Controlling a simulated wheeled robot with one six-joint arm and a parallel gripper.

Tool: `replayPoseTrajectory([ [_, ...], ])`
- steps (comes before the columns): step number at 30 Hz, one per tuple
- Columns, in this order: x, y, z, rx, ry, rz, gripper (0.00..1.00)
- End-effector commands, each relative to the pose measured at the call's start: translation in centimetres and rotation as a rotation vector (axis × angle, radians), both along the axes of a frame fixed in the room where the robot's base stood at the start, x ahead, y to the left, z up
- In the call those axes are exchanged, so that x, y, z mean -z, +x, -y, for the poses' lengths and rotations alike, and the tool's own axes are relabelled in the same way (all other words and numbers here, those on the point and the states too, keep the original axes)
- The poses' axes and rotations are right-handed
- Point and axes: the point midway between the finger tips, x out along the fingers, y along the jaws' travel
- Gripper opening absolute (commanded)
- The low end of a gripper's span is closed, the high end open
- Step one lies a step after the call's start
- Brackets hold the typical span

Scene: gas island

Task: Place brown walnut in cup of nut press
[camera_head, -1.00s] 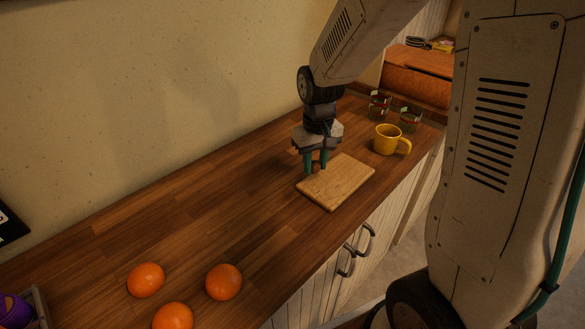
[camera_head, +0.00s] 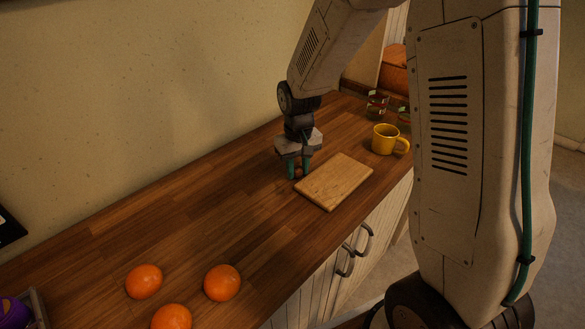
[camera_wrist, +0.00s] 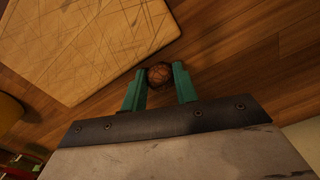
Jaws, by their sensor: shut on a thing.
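My gripper (camera_head: 298,172) is shut on the brown walnut (camera_head: 298,173), with its two green fingers on either side of it. The walnut also shows between the fingertips in the wrist view (camera_wrist: 160,75), as a round, ridged brown ball. In the head view the gripper points down, low over the wooden counter just left of the cutting board. I cannot tell how high the walnut is above the counter. I see no nut press or cup of one in these frames.
The cutting board (camera_head: 334,182) lies right of the gripper. A yellow mug (camera_head: 385,139) and glass jars (camera_head: 377,103) stand beyond it. Several oranges (camera_head: 222,283) lie at the near left. A purple object (camera_head: 14,310) is at the lower left corner. The counter (camera_head: 190,205) between is clear.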

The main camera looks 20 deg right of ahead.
Motion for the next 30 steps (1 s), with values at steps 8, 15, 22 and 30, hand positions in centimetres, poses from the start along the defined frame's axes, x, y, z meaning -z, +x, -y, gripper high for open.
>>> replayPoseTrajectory([
  [8, 0.0, 0.0, 0.0, 0.000, 0.000, 0.000, 0.51],
  [15, -1.1, 0.1, 0.0, 0.000, 0.000, 0.003, 0.51],
  [22, -5.7, 0.1, 0.0, 0.000, 0.000, 0.005, 0.51],
  [30, -10.7, 0.1, -0.1, -0.001, 0.000, 0.003, 0.51],
])
